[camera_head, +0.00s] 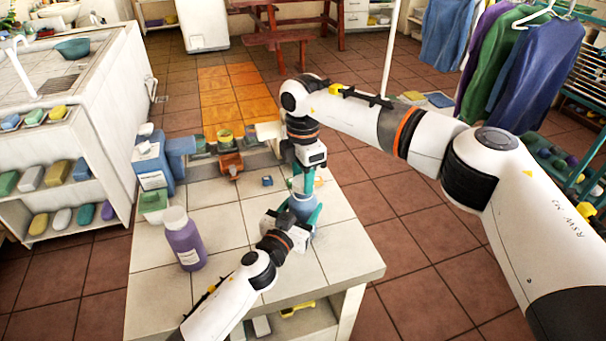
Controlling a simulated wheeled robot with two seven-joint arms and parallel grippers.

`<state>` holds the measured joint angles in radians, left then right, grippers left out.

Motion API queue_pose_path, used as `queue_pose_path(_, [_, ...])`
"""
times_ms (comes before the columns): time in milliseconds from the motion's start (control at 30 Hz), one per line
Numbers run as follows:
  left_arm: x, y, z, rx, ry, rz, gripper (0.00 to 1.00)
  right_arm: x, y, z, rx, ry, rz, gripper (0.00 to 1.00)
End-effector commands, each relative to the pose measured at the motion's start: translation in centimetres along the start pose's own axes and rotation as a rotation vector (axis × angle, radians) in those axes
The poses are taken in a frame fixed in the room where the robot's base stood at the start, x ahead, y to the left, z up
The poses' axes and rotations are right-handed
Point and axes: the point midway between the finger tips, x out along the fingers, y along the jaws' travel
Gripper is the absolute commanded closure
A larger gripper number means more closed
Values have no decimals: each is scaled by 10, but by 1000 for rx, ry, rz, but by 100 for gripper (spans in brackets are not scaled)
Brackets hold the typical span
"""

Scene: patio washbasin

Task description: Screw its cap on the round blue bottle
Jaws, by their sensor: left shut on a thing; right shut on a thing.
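The round blue bottle (302,207) stands upright on the tiled counter, partly hidden by my grippers. My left gripper (306,216) comes in from the lower left and is shut on the bottle's body with its teal fingers. My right gripper (304,186) points straight down above the bottle, its teal fingers shut at the bottle's top. The cap is between these fingers and mostly hidden. I cannot tell whether it touches the bottle's neck.
A purple bottle with a pale cap (184,240) stands left on the counter (345,245). A blue jug (155,165) and a green-and-white box (153,203) are behind it. A small blue item (267,181) lies near the grippers. The counter's front right is clear.

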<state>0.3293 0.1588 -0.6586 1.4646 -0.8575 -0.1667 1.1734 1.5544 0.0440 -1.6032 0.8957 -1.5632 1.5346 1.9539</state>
Motion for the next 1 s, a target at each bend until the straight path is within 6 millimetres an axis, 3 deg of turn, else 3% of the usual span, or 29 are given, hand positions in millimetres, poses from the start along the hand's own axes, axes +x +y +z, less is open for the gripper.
queue_pose_path(733, [0, 0, -1, 0, 2, 1, 82, 12, 0, 0, 0, 0, 1, 79])
queue_pose_path(767, [0, 0, -1, 0, 2, 1, 100, 12, 0, 0, 1, 0, 0, 79])
queue_pose_path(867, [0, 0, -1, 0, 2, 1, 100, 11, 0, 0, 34, 0, 0, 79])
queue_pose_path(1000, [0, 0, -1, 1, 2, 1, 100, 11, 0, 0, 225, 0, 0, 79])
